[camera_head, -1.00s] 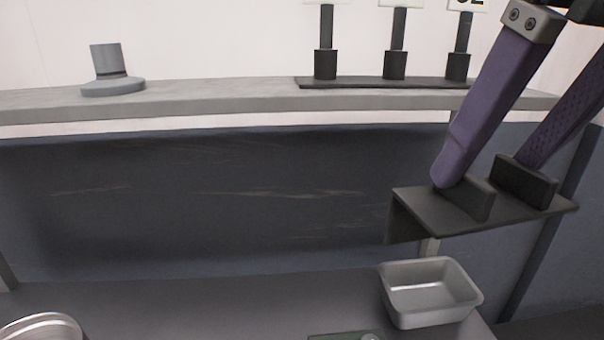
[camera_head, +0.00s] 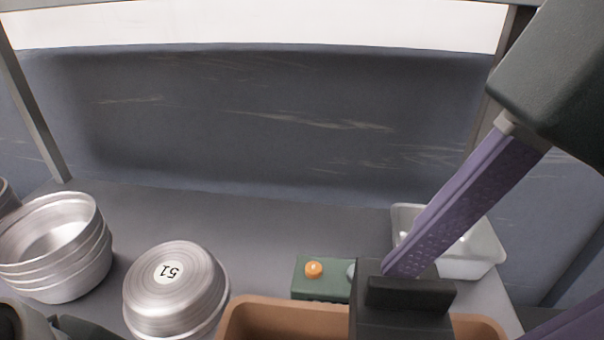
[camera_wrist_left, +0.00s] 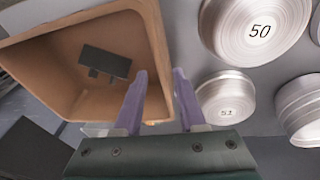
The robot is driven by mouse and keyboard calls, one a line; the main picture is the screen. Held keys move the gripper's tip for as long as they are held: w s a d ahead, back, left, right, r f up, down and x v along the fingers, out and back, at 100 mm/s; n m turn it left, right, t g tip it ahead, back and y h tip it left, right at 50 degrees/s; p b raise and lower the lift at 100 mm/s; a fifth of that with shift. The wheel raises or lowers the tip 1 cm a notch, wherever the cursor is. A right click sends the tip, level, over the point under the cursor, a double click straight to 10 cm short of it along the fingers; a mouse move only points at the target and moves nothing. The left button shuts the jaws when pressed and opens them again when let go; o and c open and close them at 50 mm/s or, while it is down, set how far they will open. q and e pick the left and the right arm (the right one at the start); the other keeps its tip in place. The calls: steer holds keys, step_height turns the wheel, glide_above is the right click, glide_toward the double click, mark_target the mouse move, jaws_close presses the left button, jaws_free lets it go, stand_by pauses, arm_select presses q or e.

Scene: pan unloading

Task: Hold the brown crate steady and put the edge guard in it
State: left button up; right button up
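The brown crate (camera_head: 270,312) shows its far rim at the bottom of the head view. In the left wrist view I look into the open crate (camera_wrist_left: 75,45); a black piece with two small tabs (camera_wrist_left: 105,62) lies on its floor. My right gripper comes in from the upper right; one finger shows whole, the other only at the corner. The guard's lower part is cut off.
A pan marked 51 (camera_head: 175,290) stands left of the crate, with stacked pans (camera_head: 55,245) further left. A green box with an orange button (camera_head: 313,270) stands behind the crate. A pale metal tray (camera_head: 480,255) is behind the guard. The back middle of the table is clear.

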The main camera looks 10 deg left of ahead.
arm_select(q)
steer(key=w, duration=0.1)
steer(key=w+g+y, duration=0.1)
steer(key=w+d+r+n+g, duration=0.1)
steer(key=shift+w+r+y, duration=0.1)
steer(key=shift+w+y, duration=0.05)
steer(key=shift+y, duration=0.15)
step_height(320, 180, down, 12)
steer(key=shift+r, duration=0.1)
stand_by(0.4)
jaws_close()
stand_by(1.2)
